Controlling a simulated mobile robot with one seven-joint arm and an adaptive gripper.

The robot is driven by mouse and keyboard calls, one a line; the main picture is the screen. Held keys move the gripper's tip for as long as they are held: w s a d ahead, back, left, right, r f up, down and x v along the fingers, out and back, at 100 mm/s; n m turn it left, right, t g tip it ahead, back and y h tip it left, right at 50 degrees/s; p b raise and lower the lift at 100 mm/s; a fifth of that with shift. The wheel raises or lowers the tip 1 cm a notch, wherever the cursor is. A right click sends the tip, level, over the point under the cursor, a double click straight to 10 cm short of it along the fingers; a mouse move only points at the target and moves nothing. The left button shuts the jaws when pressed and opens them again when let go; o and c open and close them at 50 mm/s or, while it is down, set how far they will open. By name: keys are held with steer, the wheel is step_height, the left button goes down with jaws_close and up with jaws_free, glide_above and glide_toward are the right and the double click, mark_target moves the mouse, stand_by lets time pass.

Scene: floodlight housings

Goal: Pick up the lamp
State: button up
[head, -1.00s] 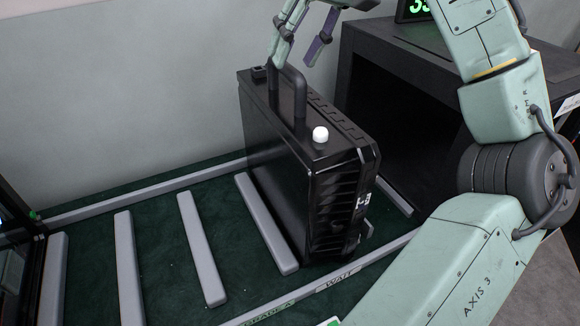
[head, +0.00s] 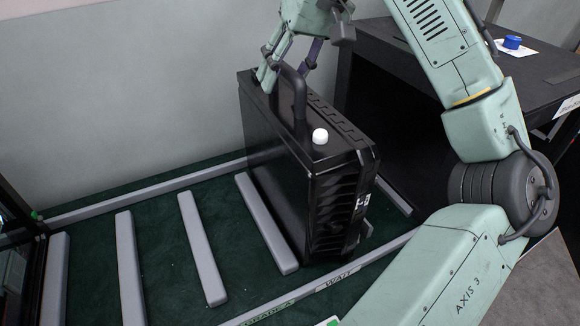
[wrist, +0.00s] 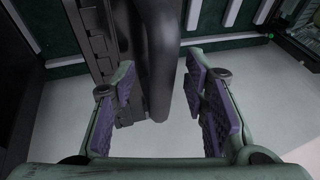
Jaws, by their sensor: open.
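The lamp is a black, box-shaped floodlight housing (head: 275,170) with a ribbed front, a white knob (head: 320,136) and a dark loop handle (head: 299,105) on top. It stands upright on the green base. My gripper (head: 287,72) is at the top of the handle, its fingers spread on both sides of it. In the wrist view the handle (wrist: 163,60) runs between the purple finger pads of my gripper (wrist: 165,98). Gaps show between the handle and the pads. The handle's far end is partly hidden by the fingers in the head view.
Several grey bars (head: 202,250) lie across the dark green base left of the lamp, inside a grey rail. A black open box (head: 400,110) stands close on the right. A pale wall is behind.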

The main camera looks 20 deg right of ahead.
steer(key=shift+c, duration=0.6)
jaws_close()
stand_by(0.6)
